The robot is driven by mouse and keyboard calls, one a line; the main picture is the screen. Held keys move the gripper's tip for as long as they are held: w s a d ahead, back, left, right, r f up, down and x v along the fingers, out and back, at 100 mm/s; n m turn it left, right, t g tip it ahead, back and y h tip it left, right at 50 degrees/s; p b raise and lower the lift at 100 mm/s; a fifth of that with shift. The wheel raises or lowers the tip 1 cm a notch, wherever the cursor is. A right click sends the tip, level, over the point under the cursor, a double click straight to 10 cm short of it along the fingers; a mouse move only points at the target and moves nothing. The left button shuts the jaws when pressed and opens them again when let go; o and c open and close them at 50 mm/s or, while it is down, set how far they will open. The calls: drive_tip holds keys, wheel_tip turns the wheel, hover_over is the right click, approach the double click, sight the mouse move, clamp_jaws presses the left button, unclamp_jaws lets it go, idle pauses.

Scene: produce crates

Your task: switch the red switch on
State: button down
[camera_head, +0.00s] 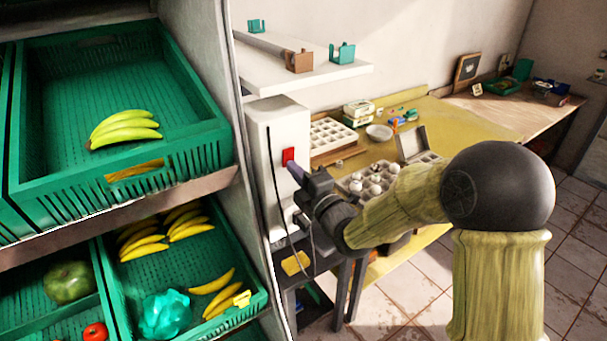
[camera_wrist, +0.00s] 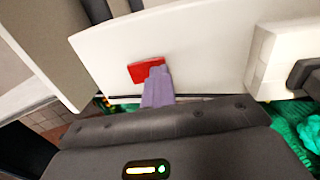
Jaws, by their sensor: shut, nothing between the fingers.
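The red switch (camera_head: 288,156) is on the side of a white box (camera_head: 262,128) fixed beside the shelf. In the wrist view the red switch (camera_wrist: 146,70) is a small red rectangle on the white panel (camera_wrist: 200,45). My gripper (camera_head: 293,168) has its purple fingers together, empty, with the tips at the switch. In the wrist view the fingertips (camera_wrist: 157,72) overlap the switch's lower right part and hide some of it. I cannot tell whether they touch it or which way the switch is set.
A green crate (camera_head: 195,110) with bananas stands on the shelf at left, with more crates below. A dark cable (camera_head: 272,180) hangs down the white box. Behind my arm is a yellow table (camera_head: 450,120) with an egg tray. A white shelf (camera_head: 275,62) is above the box.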

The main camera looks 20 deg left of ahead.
drive_tip(key=shift+s+a+r, duration=0.1)
drive_tip(key=shift+a+r, duration=0.05)
drive_tip(key=shift+r, duration=0.15)
drive_tip(key=b+v, duration=0.7)
drive_tip(key=v, duration=0.7)
drive_tip(key=shift+d+f, duration=0.25)
